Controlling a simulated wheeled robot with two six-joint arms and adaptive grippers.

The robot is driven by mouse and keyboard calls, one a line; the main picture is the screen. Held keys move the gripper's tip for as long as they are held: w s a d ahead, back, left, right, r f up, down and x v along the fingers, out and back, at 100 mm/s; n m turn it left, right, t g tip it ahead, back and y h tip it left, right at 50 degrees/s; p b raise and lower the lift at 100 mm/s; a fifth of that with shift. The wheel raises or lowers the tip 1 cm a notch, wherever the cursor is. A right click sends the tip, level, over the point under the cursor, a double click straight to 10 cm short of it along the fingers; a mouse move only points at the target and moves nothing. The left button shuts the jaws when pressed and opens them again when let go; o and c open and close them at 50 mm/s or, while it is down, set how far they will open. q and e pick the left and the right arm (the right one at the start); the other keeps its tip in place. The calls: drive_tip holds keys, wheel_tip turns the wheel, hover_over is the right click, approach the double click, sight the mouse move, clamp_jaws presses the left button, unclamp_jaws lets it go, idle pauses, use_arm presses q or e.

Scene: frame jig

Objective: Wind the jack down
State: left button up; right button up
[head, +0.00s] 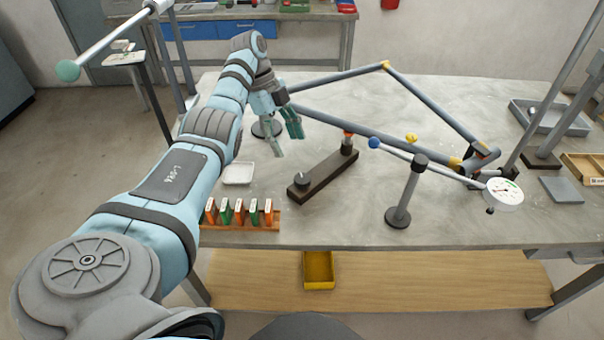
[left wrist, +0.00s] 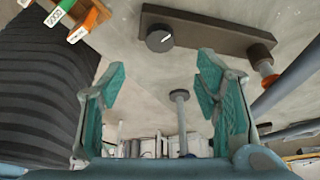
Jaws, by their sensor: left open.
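The jack (head: 325,175) is a dark bar on the table. It has a round dark knob (head: 302,180) at its near left end and a short post with an orange-red top (head: 348,138) at its far right end, close to the frame's lower tube (head: 330,120). In the left wrist view the knob (left wrist: 160,38) bears a white mark, and the orange part (left wrist: 268,74) shows at the right. My left gripper (head: 287,144) is open and empty, above the table, left of and beyond the jack. Its green-padded fingers (left wrist: 160,85) are apart from the knob. My right gripper is not in view.
A dial gauge (head: 503,195) and a grey stand (head: 403,205) are right of the jack. Bare tabletop (head: 330,225) lies in front of the jack.

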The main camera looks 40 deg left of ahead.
use_arm(q)
drive_tip(key=b, duration=0.3)
hover_over(302, 178)
drive_tip(key=a, duration=0.3)
drive_tip(key=f, duration=0.6)
drive_tip(key=shift+s+d, duration=0.1)
drive_tip(key=shift+d, duration=0.1)
drive_tip(key=x, duration=0.4)
drive_tip(key=shift+d+f, duration=0.25)
drive_tip(key=shift+c, duration=0.6)
